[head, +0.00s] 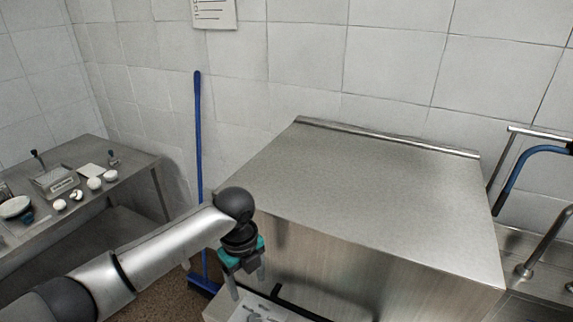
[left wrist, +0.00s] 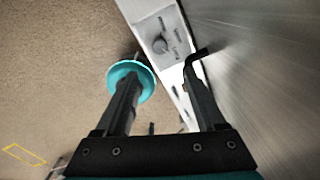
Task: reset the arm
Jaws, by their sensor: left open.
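My left arm reaches in from the lower left in the head view. Its teal and black left gripper (head: 247,284) points down in front of the steel cabinet's front face. The gripper is open, with its two fingers apart. In the left wrist view the left gripper (left wrist: 163,76) shows nothing held between its fingers. A teal round object (left wrist: 146,76) shows beside and partly behind the left finger; I cannot tell what it is. My right arm and gripper are not in view.
A steel cabinet (head: 370,190) fills the middle, close to the gripper. A pale panel with a knob (left wrist: 158,38) lies below it. A blue-handled broom (head: 198,140) leans on the wall. A side table (head: 130,162) holds small items at left. A faucet (head: 540,245) stands right.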

